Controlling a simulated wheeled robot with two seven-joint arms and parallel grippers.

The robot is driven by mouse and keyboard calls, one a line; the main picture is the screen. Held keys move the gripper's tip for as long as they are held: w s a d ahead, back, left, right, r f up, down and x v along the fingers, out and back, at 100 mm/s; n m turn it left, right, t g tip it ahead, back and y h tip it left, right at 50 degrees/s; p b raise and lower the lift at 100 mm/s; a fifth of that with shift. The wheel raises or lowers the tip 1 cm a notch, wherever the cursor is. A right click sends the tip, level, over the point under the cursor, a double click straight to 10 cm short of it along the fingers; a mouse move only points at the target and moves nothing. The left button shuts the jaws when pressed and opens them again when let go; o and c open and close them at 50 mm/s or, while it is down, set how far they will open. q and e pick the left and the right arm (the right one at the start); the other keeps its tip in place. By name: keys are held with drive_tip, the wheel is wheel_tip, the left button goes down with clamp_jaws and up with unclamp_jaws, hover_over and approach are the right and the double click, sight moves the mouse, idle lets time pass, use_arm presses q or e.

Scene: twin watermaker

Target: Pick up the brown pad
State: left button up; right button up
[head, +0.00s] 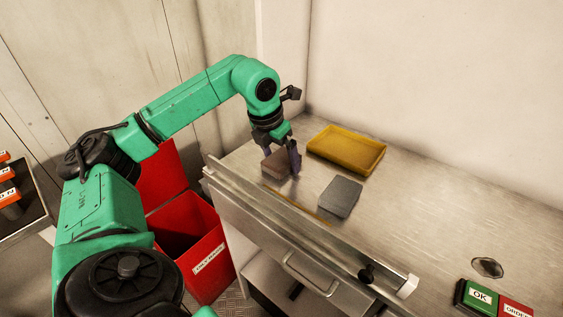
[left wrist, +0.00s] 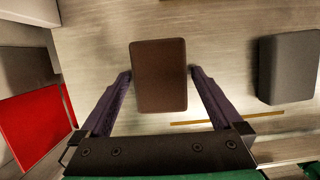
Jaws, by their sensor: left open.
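The brown pad (head: 276,165) lies on the metal counter in the head view, partly hidden by my left gripper (head: 287,160). In the left wrist view the brown pad (left wrist: 159,76) sits between the two purple fingers of my left gripper (left wrist: 159,78). My right gripper is in neither view.
A grey pad (head: 340,197) lies to the right of the brown pad. A yellow tray (head: 347,150) stands behind on the counter (head: 430,215). A raised rail runs along the counter's front edge. A red bin (head: 205,262) stands below at the left. OK and ORDER plates (head: 480,296) are at the right.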

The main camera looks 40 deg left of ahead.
use_arm(q)
drive_tip(key=shift+f, duration=0.2)
drive_tip(key=c, duration=1.2)
drive_tip(key=shift+r, duration=0.1)
drive_tip(key=shift+r, duration=0.3)
wheel_tip(320, 180, up, 13)
drive_tip(key=p, duration=0.4)
wheel_tip(320, 180, up, 7)
drive_tip(key=p, duration=0.4)
hover_over(281, 158)
drive_tip(key=shift+s+f, duration=0.1)
drive_tip(key=shift+s, duration=0.05)
